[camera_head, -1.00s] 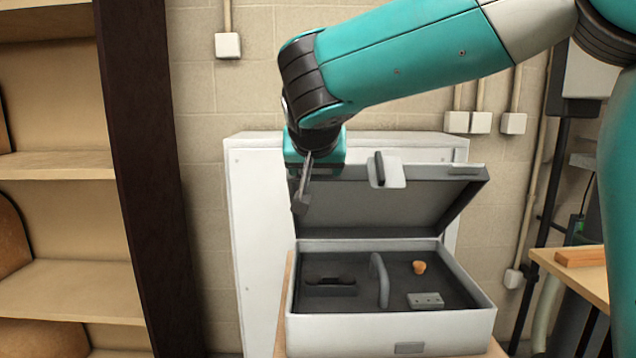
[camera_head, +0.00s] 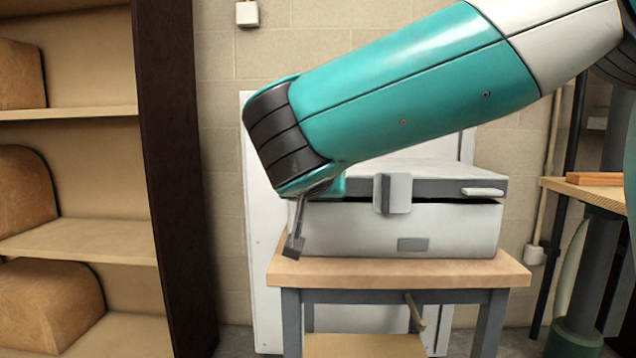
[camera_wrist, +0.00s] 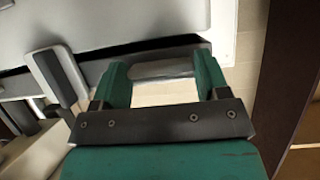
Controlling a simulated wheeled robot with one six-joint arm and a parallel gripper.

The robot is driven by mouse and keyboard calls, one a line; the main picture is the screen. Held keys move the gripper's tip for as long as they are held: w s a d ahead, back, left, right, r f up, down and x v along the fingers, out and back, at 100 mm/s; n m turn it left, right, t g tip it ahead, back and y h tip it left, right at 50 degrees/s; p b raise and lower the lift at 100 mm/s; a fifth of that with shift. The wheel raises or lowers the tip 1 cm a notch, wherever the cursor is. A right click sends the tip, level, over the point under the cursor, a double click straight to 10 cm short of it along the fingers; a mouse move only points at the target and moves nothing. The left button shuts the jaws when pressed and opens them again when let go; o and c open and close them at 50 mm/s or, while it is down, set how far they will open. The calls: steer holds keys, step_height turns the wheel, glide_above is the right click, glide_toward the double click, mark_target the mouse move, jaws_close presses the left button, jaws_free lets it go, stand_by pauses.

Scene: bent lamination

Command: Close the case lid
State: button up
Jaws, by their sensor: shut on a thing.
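The light grey case (camera_head: 345,232) stands on a small wooden-topped table. Its lid (camera_head: 440,172) is down almost level over the base, with a thin dark gap along the front right. A latch plate (camera_head: 393,193) hangs at the lid's front middle, above a small catch plate (camera_head: 412,244) on the base. A pale tab (camera_head: 483,192) shows at the lid's front right. In the wrist view, my gripper (camera_wrist: 158,76) is shut on a grey tab (camera_wrist: 165,68) at the lid's edge, with a finger at each end.
The table (camera_head: 400,271) has a little bare top in front of the case. A dark-framed shelf (camera_head: 175,170) stands at the left. A white cabinet (camera_head: 260,270) is behind the table. Another bench (camera_head: 590,195) is at the right.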

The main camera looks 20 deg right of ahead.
mark_target(315, 211)
steer(key=shift+s+a+f+b, duration=0.15)
steer(key=shift+f+b, duration=0.55)
steer(key=shift+f, duration=0.9)
steer(key=o, duration=1.3)
steer(key=shift+c, duration=0.2)
steer(key=shift+r, duration=0.3)
steer(key=p+v, duration=0.3)
steer(key=v, duration=1.4)
steer(key=shift+s, duration=0.1)
